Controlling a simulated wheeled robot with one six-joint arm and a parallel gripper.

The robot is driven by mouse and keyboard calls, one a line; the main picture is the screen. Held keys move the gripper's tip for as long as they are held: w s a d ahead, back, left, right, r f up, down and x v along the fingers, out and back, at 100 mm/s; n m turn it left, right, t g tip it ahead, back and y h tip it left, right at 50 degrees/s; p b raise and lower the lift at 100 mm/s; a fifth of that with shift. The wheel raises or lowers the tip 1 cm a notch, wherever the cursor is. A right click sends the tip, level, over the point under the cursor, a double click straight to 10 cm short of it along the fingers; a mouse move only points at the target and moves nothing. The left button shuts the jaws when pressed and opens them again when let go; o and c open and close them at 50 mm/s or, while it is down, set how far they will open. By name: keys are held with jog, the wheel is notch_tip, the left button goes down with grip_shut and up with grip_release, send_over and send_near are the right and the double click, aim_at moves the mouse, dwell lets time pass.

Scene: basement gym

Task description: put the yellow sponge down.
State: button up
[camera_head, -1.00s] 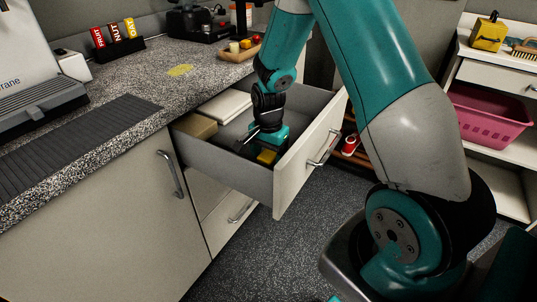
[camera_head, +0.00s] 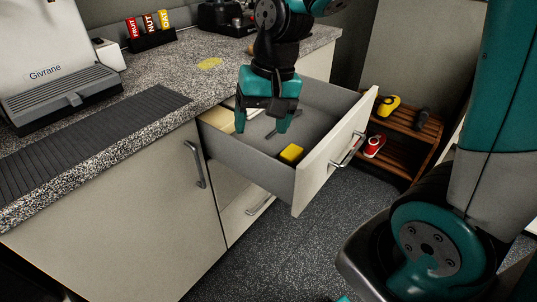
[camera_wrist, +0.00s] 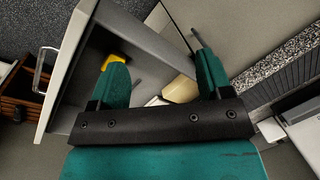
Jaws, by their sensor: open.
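The yellow sponge (camera_head: 291,153) lies in the open drawer (camera_head: 254,164), near the drawer's front panel and front corner. It also shows in the wrist view (camera_wrist: 114,60), partly hidden behind one finger. My gripper (camera_head: 262,126) is open and empty above the drawer, to the left of the sponge and apart from it. In the wrist view, my gripper's two fingers (camera_wrist: 165,72) are spread wide with nothing held between them.
A tan box (camera_head: 217,118) lies at the drawer's back left, and a dark thin object (camera_head: 284,124) lies on its floor. The granite counter (camera_head: 185,75) carries a coffee machine (camera_head: 60,60). A wooden rack (camera_head: 405,138) with shoes stands behind the drawer front.

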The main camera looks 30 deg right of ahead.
jog(key=s+a+r+n+y, duration=0.1)
jog(key=s+a+r+n, duration=0.1)
jog(key=s+a+n, duration=0.2)
jog(key=s+a+r+n+y, duration=0.1)
jog(key=s+a+n, duration=0.3)
jog(key=s, duration=0.5)
jog(key=r+n, duration=0.1)
jog(key=n, duration=0.1)
jog(key=shift+s+r+n+g, duration=0.15)
jog(key=shift+s+n+g, duration=0.15)
jog(key=shift+s+n, duration=0.1)
notch_tip(320, 180, up, 12)
jog(key=p, duration=1.2)
jog(key=shift+r, duration=0.15)
